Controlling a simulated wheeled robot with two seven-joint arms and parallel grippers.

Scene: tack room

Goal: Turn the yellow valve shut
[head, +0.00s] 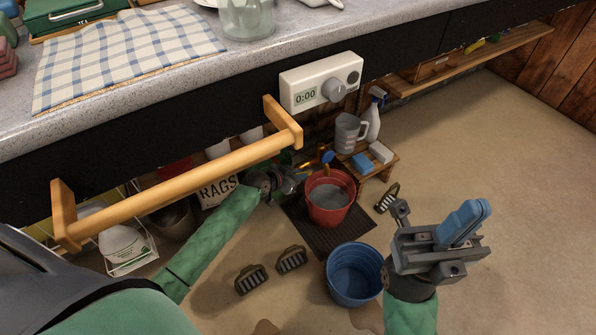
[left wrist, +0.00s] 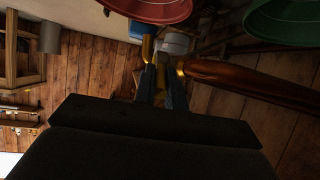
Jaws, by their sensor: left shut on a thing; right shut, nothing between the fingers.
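The yellow valve (left wrist: 148,48) shows at my fingertips in the left wrist view, next to a copper-coloured pipe (left wrist: 250,85). In the head view it is small and partly hidden, under the counter just above the red bucket (head: 329,200). My left gripper (head: 326,157) reaches in under the counter and is shut on the valve; its dark fingers also show in the left wrist view (left wrist: 162,82). How far the valve is turned cannot be told. My right gripper (head: 476,210) is shut and empty, raised over the floor at the right.
A wooden rail (head: 185,178) juts from the counter front above my left arm. A white timer (head: 320,83) hangs beside it. A blue bucket (head: 354,275) and several brushes (head: 291,259) are on the floor. A low stand (head: 377,163) holds a jug and sponges. Floor at the right is clear.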

